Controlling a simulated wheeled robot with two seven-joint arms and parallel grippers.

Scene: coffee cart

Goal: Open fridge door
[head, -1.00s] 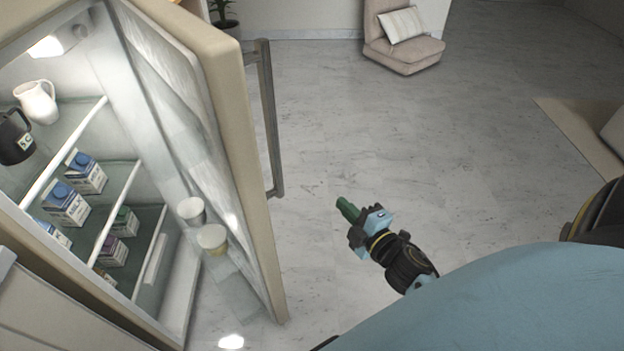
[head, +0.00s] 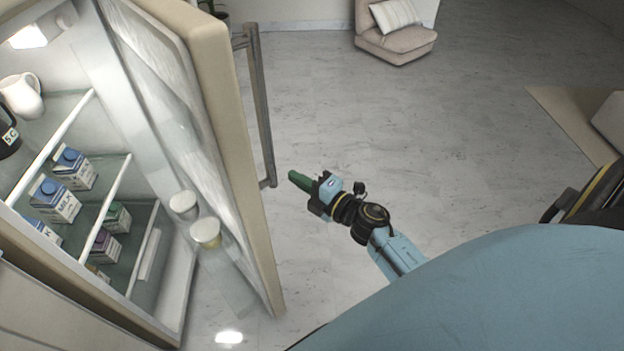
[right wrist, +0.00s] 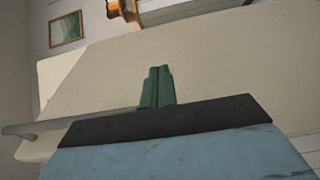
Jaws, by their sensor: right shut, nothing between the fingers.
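The fridge door (head: 235,140) stands wide open in the head view, with its inner shelves facing left. Its long grey handle (head: 262,110) is on the outer side, facing right. My right gripper (head: 296,178) is just right of the handle's lower end, apart from it in the head view. Its green fingers are shut and empty. In the right wrist view the fingers (right wrist: 158,86) show against the cream door (right wrist: 215,65), and the handle (right wrist: 45,128) runs in from the left behind the gripper's body. My left gripper is not in view.
The fridge interior (head: 75,180) holds milk cartons (head: 54,199), a white jug (head: 22,94) and a dark pitcher at the left edge. Two cups (head: 205,233) sit on the door shelf. A cushioned chair (head: 396,40) stands at the back.

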